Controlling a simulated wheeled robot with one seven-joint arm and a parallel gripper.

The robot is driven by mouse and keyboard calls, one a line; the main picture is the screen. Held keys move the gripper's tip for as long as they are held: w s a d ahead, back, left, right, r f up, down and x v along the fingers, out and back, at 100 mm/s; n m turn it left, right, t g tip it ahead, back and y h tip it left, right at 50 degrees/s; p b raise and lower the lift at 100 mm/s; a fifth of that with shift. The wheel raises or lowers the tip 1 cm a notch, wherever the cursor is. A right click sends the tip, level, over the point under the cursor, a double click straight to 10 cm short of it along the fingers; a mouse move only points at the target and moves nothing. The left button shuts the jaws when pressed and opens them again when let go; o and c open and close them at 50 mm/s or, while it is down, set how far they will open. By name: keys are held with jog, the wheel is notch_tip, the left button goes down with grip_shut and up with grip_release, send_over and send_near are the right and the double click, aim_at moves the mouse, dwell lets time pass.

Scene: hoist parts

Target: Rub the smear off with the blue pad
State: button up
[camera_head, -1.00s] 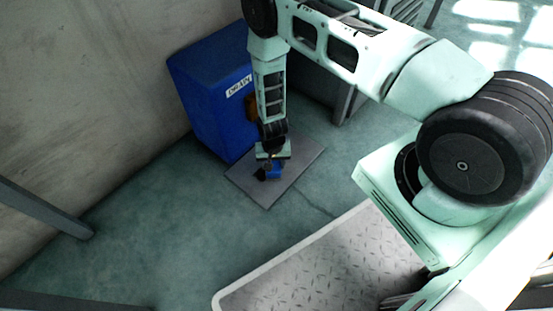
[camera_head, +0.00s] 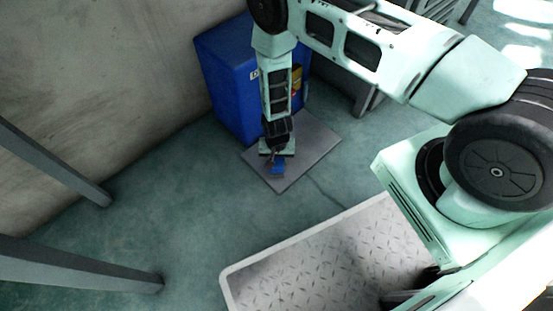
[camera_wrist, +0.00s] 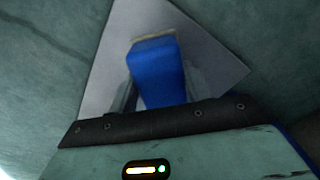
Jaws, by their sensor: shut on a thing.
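My gripper (camera_head: 277,163) points down over a grey flat plate (camera_head: 313,148) on the floor. It is shut on the blue pad (camera_head: 278,169). In the wrist view the blue pad (camera_wrist: 157,75) stands between the two fingers of my gripper (camera_wrist: 157,88), with a pale tan strip along its far edge. The grey plate (camera_wrist: 120,45) lies beyond it. I cannot tell whether the pad touches the plate. No smear can be made out; the pad and my arm cover part of the plate.
A blue cabinet (camera_head: 224,85) stands at the wall just behind the plate. Grey posts (camera_head: 60,165) stand at the left. A tread-patterned platform with a pale rim (camera_head: 232,290) lies in front. Green floor (camera_head: 190,200) is clear left of the plate.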

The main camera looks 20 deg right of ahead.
jog(key=d, duration=0.2)
jog(key=w+d, duration=0.1)
jog(key=d, duration=0.1)
jog(key=w+d, duration=0.1)
jog(key=d, duration=0.1)
jog(key=shift+d+f, duration=0.15)
jog(key=shift+d, duration=0.1)
jog(key=shift+w+d, duration=0.4)
jog(key=shift+d, duration=0.75)
jog(key=shift+w+d, duration=0.35)
jog(key=shift+d, duration=0.75)
jog(key=shift+w+d, duration=0.4)
jog(key=shift+d, duration=0.75)
jog(key=shift+w+d+f+b, duration=0.1)
jog(key=shift+w+d+b, duration=0.25)
jog(key=shift+d, duration=0.8)
jog(key=shift+w+d+r+b, duration=0.1)
jog(key=shift+w+d+b, duration=0.2)
jog(key=shift+d, duration=0.85)
jog(key=shift+w+d+f+b, duration=0.1)
jog(key=shift+w+d+b, duration=0.25)
jog(key=shift+d, duration=0.8)
